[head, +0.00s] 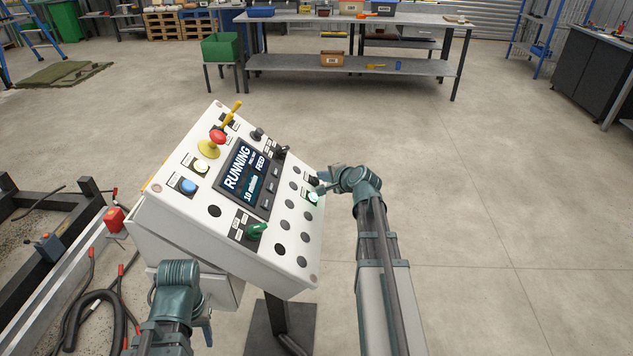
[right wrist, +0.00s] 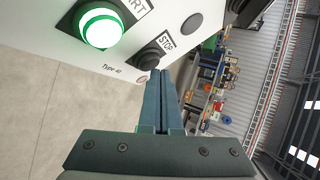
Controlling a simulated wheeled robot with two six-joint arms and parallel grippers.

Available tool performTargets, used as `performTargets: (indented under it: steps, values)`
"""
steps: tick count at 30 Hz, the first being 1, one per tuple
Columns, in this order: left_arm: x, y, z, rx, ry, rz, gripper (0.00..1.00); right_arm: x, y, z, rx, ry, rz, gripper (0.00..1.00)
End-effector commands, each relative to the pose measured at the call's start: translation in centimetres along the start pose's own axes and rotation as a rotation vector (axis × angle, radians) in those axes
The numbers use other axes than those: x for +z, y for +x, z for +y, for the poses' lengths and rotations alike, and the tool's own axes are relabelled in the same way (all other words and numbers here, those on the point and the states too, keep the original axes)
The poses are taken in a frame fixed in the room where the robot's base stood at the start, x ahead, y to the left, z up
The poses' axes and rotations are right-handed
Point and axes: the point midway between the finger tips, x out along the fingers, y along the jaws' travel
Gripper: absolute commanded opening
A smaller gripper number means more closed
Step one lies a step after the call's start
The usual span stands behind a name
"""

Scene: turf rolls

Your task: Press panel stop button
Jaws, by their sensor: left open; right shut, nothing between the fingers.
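The black STOP button (right wrist: 150,57) is on the white control panel (head: 225,215), beside its STOP label in the right wrist view. A green-lit START button (right wrist: 100,27) is next to it; it also glows in the head view (head: 313,198). My right gripper (right wrist: 160,74) is shut and empty, its fingertips close to the STOP button's lower edge. I cannot tell whether they touch. In the head view the right gripper (head: 324,187) partly covers that area. The panel screen (head: 243,177) reads RUNNING. My left gripper (head: 203,325) is low by the panel's near side, open, mostly hidden by its arm.
The panel also carries a red mushroom button (head: 218,136) on a yellow base, a blue button (head: 188,186) and a green switch (head: 257,230). A dark frame with hoses (head: 90,310) is at the left. The floor right of the panel is clear.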

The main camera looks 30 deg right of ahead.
Motion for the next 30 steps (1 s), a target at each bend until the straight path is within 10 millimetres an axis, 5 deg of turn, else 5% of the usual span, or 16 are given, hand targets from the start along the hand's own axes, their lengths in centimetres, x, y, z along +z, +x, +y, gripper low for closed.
performTargets:
  steps: [30]
  values:
    - [-0.03,0.6,0.06,0.0,0.0,0.0,0.47,0.39,0.55,0.39,0.0,0.001,0.0,0.0]
